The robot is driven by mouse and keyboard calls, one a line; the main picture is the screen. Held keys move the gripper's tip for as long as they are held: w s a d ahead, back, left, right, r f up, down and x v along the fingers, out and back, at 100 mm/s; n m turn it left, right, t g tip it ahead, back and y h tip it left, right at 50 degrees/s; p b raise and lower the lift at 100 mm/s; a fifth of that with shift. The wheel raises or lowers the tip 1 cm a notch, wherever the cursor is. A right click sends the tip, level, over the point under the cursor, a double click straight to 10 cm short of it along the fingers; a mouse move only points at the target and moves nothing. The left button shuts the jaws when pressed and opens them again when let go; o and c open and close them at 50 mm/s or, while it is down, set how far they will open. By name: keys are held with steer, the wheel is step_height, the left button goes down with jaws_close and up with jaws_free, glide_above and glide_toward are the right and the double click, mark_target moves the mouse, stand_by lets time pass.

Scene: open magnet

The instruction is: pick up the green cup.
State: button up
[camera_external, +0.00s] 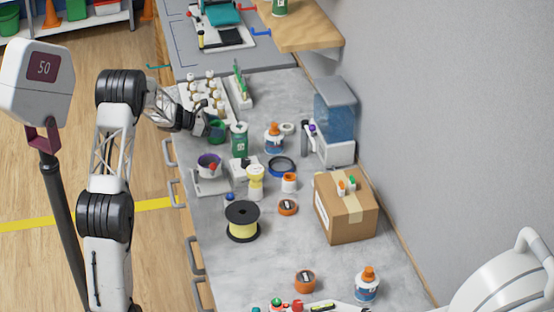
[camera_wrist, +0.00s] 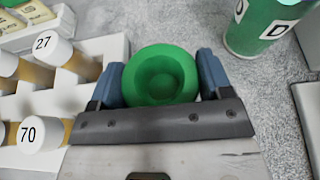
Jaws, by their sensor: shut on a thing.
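The green cup (camera_wrist: 160,76) shows in the wrist view between the two blue-grey fingers of my gripper (camera_wrist: 160,82). I look down into its round opening. The fingers are shut on it, one on each side. In the external view the green cup (camera_external: 217,130) is at the end of my gripper (camera_external: 205,127), near the left side of the grey bench. My gripper partly hides it there. I cannot tell whether the cup touches the bench.
A white rack (camera_wrist: 80,78) with numbered vials is close on the left in the wrist view. A green canister (camera_external: 239,140) stands just right of the cup. A scale with a purple-rimmed cup (camera_external: 209,164), a spool (camera_external: 242,222) and a cardboard box (camera_external: 346,207) are nearer.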

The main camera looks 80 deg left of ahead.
step_height(320, 180, up, 9)
steer(key=shift+r, duration=0.15)
stand_by(0.4)
